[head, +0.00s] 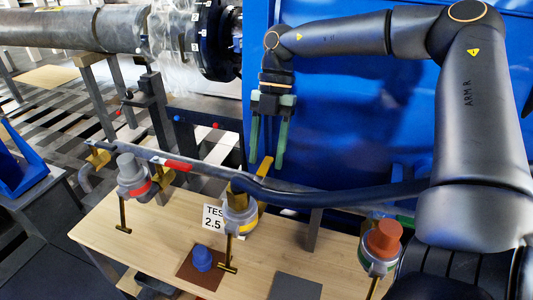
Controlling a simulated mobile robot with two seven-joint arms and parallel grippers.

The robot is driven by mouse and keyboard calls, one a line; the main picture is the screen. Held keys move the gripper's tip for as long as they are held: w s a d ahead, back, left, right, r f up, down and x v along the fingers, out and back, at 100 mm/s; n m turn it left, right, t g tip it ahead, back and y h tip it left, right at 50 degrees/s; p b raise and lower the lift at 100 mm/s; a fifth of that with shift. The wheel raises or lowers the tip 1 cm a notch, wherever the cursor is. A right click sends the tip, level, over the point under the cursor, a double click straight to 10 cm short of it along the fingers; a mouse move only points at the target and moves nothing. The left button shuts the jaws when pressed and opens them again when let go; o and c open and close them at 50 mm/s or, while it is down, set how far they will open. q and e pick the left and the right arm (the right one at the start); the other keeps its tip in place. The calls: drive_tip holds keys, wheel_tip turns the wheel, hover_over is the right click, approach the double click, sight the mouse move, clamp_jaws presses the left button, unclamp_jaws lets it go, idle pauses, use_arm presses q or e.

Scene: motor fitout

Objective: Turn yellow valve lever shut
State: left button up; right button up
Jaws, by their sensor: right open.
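A yellow valve lever (264,168) stands up from the middle valve body (240,208) on the dark pipe. Its upper end shows between the green fingertips of my right gripper (267,163). The gripper points down and is open, with one finger on each side of the lever in the picture. I cannot tell whether either finger touches it. My left gripper is not in view.
The dark pipe (330,197) runs across above a wooden table (130,235). A grey-capped valve (130,168) is at left, a red-capped one (384,238) at right. A blue knob (201,257) sits on a brown plate. A blue panel (350,110) stands behind.

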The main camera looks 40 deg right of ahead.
clamp_jaws()
idle(0.5)
idle(1.0)
